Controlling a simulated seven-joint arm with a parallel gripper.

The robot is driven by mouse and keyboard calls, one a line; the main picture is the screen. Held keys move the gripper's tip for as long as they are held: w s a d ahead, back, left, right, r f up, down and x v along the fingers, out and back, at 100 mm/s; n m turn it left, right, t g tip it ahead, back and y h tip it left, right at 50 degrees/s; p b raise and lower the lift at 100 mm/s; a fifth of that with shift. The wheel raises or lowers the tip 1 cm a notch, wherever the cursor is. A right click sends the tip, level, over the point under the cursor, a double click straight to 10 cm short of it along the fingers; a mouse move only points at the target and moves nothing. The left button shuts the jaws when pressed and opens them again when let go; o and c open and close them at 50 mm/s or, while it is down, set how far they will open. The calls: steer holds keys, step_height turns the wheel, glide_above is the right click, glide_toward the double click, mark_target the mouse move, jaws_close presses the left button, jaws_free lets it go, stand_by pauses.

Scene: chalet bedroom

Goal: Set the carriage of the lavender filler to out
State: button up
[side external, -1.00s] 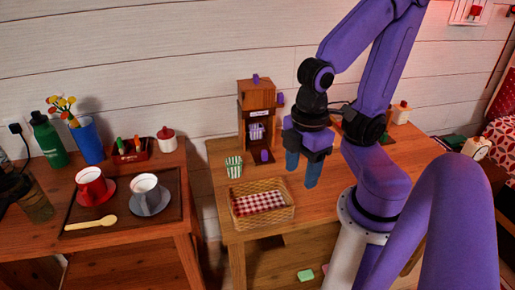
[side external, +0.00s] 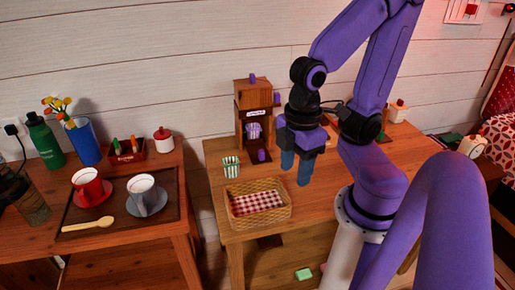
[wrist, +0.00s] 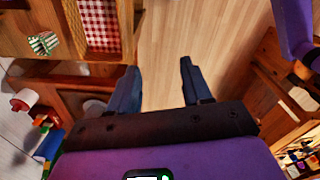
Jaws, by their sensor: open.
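The lavender filler (side external: 254,94) is a wooden dispenser with a pale label and lavender knobs, standing upright at the back of the right-hand table. A lavender-and-white striped cup (side external: 254,131) sits in its opening. A lavender knob (side external: 262,156) shows low at its front; I cannot clearly tell the carriage's position. My gripper (side external: 296,168) is open and empty, its blue fingers pointing down to the right of the filler and apart from it. In the wrist view my gripper (wrist: 160,88) shows with nothing between its fingers; the filler is not clearly seen there.
The left table holds a tray (side external: 111,218) with two cups and a wooden spoon. The tabletop in front of my gripper is clear.

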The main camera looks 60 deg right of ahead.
steer(key=w+d+f+m, duration=0.1)
steer(key=w+d+m, duration=0.1)
steer(key=w+m, duration=0.65)
steer(key=m, duration=1.3)
glide_above(261, 151)
step_height(261, 151, down, 9)
step_height(261, 151, down, 17)
steer(key=shift+d+r, duration=0.15)
jaws_close()
